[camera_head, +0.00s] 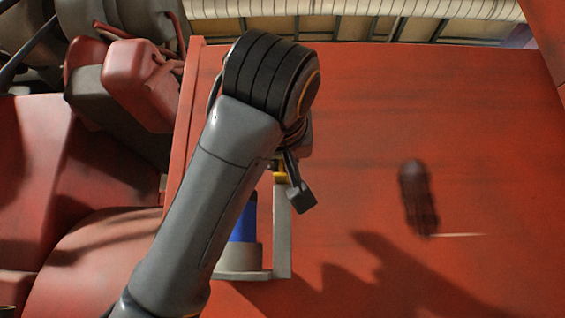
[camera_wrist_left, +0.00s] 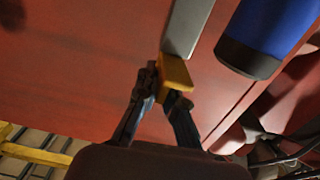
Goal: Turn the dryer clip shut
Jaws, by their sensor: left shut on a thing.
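The dryer is a blue cylinder (camera_head: 243,222) with a dark end, in a grey bracket (camera_head: 282,235) on the red panel. It also shows at the upper right of the left wrist view (camera_wrist_left: 268,35). The clip is a small yellow block (camera_wrist_left: 176,72) at the end of the grey bracket bar (camera_wrist_left: 186,25). In the head view a sliver of the yellow clip (camera_head: 280,177) shows beneath my wrist. My left gripper (camera_wrist_left: 164,92) is shut on the clip, its fingers on either side. My left arm hides part of the dryer in the head view. My right gripper is not visible.
The red panel (camera_head: 480,130) is mostly bare to the right of the bracket. A dark, blurred, rounded object (camera_head: 418,198) shows against it. Red machine parts (camera_head: 140,85) crowd the left. A pale ribbed pipe (camera_head: 350,8) runs along the top.

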